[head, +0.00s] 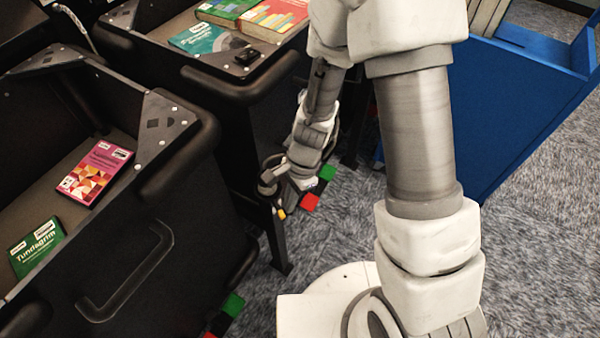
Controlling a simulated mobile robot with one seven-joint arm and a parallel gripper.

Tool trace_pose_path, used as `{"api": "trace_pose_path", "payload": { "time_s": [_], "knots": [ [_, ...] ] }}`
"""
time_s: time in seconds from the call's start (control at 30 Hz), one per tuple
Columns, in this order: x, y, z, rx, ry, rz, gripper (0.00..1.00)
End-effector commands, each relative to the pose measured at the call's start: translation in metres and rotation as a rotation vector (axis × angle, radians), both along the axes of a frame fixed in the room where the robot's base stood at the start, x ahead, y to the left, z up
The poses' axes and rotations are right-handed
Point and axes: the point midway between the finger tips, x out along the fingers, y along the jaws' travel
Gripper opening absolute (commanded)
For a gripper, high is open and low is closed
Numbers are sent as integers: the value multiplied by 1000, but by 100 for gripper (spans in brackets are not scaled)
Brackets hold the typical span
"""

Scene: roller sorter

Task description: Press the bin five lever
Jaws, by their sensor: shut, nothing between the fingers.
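My gripper (281,212) is shut and empty, pointing down beside the black bin in the middle. A lever with a red pad (310,201) and a green pad (327,173) sits low at that bin, just right of my gripper. The gripper appears close to the red pad, but I cannot tell whether they touch. Another lever with a green pad (233,305) and a red pad shows at the foot of the left bin, cut off by the bottom edge. No bin numbers are readable, so I cannot tell which lever is bin five's.
The left black bin (185,240) holds a pink book (95,172) and a green book (36,246). The middle bin (215,125) holds several books. A blue cart (530,95) stands at the right. Grey carpet (540,250) is clear at the lower right.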

Motion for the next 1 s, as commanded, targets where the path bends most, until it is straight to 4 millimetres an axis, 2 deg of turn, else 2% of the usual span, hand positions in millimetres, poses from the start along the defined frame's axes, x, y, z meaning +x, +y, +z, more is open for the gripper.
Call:
{"api": "trace_pose_path", "payload": {
  "time_s": [0.73,0.87,1.0],
  "knots": [
    [-3,4,1,0,0,8,0],
    [-1,2,9,0,0,8,0],
    [2,-2,26,0,0,9,0]
  ]
}}
